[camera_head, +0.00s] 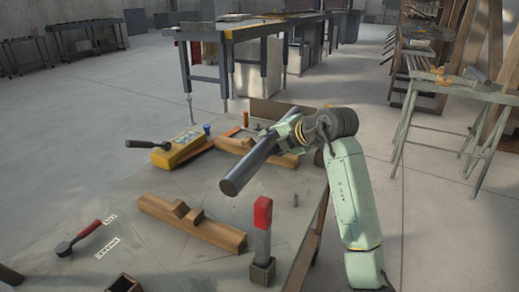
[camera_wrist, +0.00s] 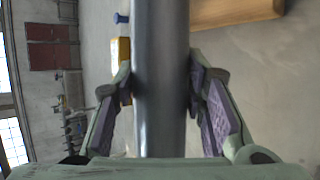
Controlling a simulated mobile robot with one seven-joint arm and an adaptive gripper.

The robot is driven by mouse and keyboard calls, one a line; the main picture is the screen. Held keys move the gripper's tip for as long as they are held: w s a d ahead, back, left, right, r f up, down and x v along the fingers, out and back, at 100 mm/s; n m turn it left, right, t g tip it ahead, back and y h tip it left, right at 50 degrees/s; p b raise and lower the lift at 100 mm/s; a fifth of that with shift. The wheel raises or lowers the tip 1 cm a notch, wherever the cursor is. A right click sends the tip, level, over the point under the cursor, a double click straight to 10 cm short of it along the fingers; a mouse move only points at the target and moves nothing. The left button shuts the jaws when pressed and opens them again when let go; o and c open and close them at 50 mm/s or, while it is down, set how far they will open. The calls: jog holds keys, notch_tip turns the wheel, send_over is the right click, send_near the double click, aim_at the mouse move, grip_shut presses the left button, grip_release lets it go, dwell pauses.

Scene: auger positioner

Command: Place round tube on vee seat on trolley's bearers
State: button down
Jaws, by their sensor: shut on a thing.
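The round tube (camera_head: 250,165) is dark grey metal. My gripper (camera_head: 288,133) is shut on it near its far end, and the tube slants toward the front left, seemingly above the bench top. In the wrist view the tube (camera_wrist: 160,80) runs up the picture between both fingers (camera_wrist: 160,85). A front wooden bearer (camera_head: 215,232) with a notched block forming a vee seat (camera_head: 187,213) lies on the bench. A back wooden bearer (camera_head: 285,160) lies partly hidden behind the tube. The tube appears clear of the front seat.
An upright post with a red top (camera_head: 262,213) stands right of the front bearer. A yellow box (camera_head: 180,151) with a black lever is at the back left. A red-handled tool (camera_head: 80,236) lies at left. The grey bench top (camera_head: 120,195) is bare between them.

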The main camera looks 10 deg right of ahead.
aim_at(247, 159)
jog(key=shift+s+a+f+p, duration=0.35)
jog(key=shift+a+f, duration=0.4)
jog(key=shift+a, duration=1.4)
jog(key=shift+s+a+f+p, duration=0.4)
jog(key=shift+a+f, duration=0.3)
jog(key=shift+a, duration=1.4)
jog(key=shift+s+a+f+p, duration=0.2)
jog(key=shift+s+a+f, duration=0.4)
jog(key=shift+a, duration=1.55)
jog(key=shift+w+f, duration=0.15)
jog(key=shift+f, duration=0.1)
jog(key=c, duration=1)
grip_release()
jog(key=shift+f, duration=0.1)
jog(key=b+v, duration=0.1)
jog(key=v, duration=1.1)
